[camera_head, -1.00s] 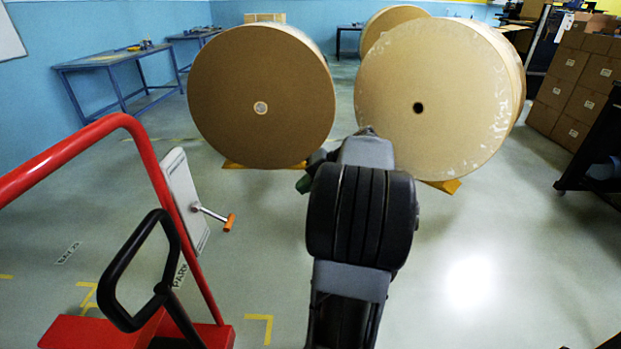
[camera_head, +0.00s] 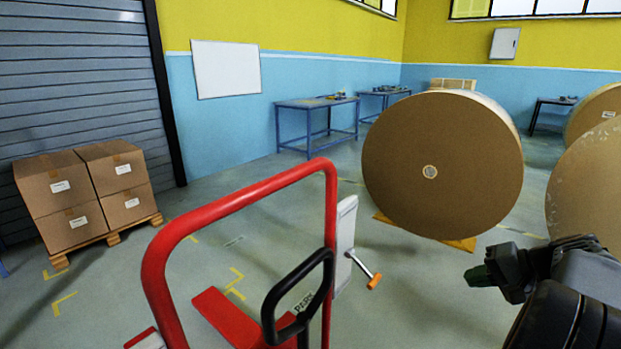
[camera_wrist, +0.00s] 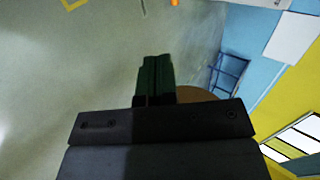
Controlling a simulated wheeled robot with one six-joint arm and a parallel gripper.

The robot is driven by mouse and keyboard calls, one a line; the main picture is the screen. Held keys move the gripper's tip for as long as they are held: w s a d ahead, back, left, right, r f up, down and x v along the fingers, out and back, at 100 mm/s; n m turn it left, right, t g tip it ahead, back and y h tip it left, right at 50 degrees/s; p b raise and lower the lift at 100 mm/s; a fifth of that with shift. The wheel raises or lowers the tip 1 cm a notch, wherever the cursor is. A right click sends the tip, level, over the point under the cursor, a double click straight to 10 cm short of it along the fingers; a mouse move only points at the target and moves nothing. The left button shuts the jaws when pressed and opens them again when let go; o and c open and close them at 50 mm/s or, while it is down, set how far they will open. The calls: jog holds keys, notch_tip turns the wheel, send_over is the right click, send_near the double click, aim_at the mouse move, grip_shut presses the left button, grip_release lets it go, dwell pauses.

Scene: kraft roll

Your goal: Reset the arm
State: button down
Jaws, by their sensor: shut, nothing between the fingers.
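My gripper (camera_head: 478,276) shows at the lower right of the head view, with its green fingers pointing left. My dark arm runs from it to the bottom right corner. In the wrist view my gripper's green fingers (camera_wrist: 155,72) are together and empty, over bare floor. The gripper is apart from every object around it. In the head view it is in front of and below the brown kraft roll (camera_head: 440,150) and right of the red cart.
The red cart (camera_head: 157,275) with a black handle and orange-tipped crank (camera_head: 374,281) fills the near left. A second roll (camera_head: 590,190) stands at the right edge. Boxes (camera_head: 80,200) sit on a pallet at left. Blue tables (camera_head: 318,103) line the wall. Floor between cart and boxes is clear.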

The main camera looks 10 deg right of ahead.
jog(key=s+a+r+n+g+h+p, duration=0.1)
jog(key=s+a+r+n+h+p, duration=0.1)
jog(key=a+r+p, duration=0.3)
jog(key=s+a+r+n+g+h+p, duration=0.1)
jog(key=a+r+n+p, duration=0.3)
jog(key=a+p, duration=0.5)
jog(key=s+a+r+n+g+h+p, duration=0.1)
jog(key=s+a+r+n+h+p, duration=0.2)
jog(key=a+r+p, duration=0.3)
jog(key=a+p, duration=0.2)
jog(key=a, duration=0.3)
jog(key=shift+r+g+h, duration=0.2)
jog(key=shift+g+h, duration=0.1)
jog(key=shift+h, duration=0.1)
